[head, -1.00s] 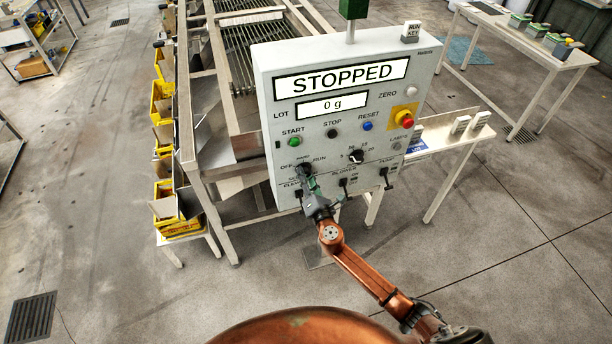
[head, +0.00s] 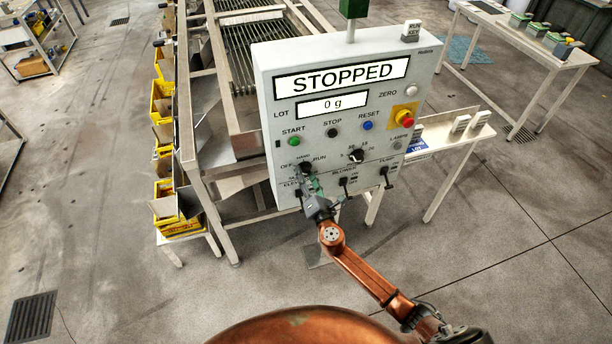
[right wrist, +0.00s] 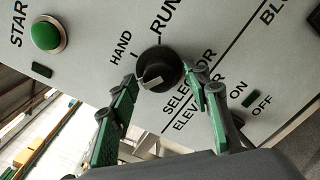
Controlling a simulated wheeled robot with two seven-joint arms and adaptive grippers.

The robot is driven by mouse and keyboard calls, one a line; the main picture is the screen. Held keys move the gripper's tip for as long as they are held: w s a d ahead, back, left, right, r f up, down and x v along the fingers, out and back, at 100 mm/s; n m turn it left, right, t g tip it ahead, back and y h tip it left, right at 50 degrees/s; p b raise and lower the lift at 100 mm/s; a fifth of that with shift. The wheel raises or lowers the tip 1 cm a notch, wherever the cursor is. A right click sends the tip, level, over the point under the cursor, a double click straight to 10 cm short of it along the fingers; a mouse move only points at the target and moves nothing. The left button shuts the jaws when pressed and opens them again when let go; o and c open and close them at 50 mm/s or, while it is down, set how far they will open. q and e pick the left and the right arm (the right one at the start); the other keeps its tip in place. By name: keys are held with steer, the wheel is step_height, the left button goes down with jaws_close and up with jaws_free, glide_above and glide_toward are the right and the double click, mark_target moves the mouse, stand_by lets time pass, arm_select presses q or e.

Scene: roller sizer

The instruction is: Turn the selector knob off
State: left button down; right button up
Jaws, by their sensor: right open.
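The black selector knob (head: 305,168) is at the lower left of the grey control panel (head: 270,100), among the OFF, HAND and RUN labels. In the right wrist view the knob (right wrist: 158,70) has a pale mark on its lower left part; I cannot tell surely which label it points to. My right gripper (head: 312,187) is just below and in front of the knob. In the right wrist view its open green fingers (right wrist: 163,82) stand apart on either side of the knob's lower part, with nothing visibly held. The left finger may hide the OFF label. My left gripper is not in view.
The panel display reads STOPPED and 0 g. A green start button (head: 294,141), a red emergency button (head: 404,118), a dial (head: 356,156) and the elevator, blower and pump switches are near the knob. The floor in front is clear.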

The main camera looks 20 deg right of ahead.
steer(key=s, duration=1.1)
steer(key=shift+s+d, duration=0.2)
